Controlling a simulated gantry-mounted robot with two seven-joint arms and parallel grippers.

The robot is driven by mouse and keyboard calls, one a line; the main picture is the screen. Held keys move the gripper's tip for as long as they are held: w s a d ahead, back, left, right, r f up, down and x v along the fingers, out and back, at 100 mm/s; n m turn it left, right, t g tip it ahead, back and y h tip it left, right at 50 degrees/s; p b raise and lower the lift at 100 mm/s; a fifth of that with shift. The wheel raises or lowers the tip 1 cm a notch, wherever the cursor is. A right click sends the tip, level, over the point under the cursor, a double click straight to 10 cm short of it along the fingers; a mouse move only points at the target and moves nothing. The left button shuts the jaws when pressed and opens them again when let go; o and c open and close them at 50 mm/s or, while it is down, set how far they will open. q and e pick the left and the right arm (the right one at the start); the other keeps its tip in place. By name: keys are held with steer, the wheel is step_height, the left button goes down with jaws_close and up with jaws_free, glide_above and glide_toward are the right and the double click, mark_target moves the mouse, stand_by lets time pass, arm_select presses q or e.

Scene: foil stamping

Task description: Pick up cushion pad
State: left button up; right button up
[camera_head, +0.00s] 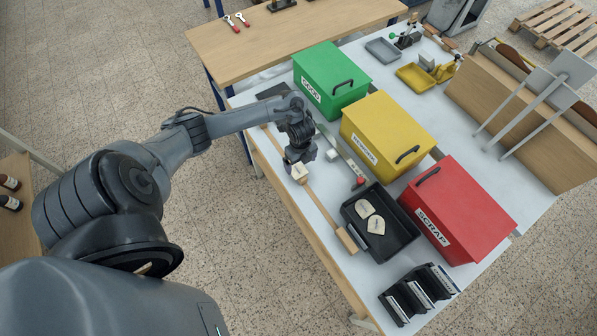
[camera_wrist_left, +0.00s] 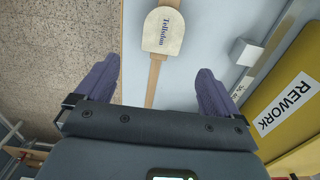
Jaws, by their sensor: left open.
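My left gripper (camera_head: 297,160) is above the near edge of the white-topped bench, pointing down. In the left wrist view its two fingers (camera_wrist_left: 157,92) are wide apart with nothing between them but a wooden handle below. A cream leather-like piece with dark lettering (camera_wrist_left: 163,32) lies across that handle, just ahead of the fingertips; it also shows in the head view (camera_head: 299,173). A dark flat rectangular pad (camera_head: 273,91) lies at the bench's far left, partly behind my arm; I cannot tell whether it is the cushion pad. My right gripper is out of view.
Green (camera_head: 330,72), yellow (camera_head: 388,130) and red (camera_head: 458,208) boxes stand along the bench. A black tray (camera_head: 397,238) holds two cream pieces.

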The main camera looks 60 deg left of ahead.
mark_target(301, 174)
arm_select(q)
steer(key=shift+w+d+f+b, duration=0.1)
steer(key=shift+f+b, duration=0.25)
steer(key=shift+f, duration=3.3)
steer(key=shift+f, duration=0.2)
steer(key=c, duration=1.1)
steer(key=shift+r, duration=0.1)
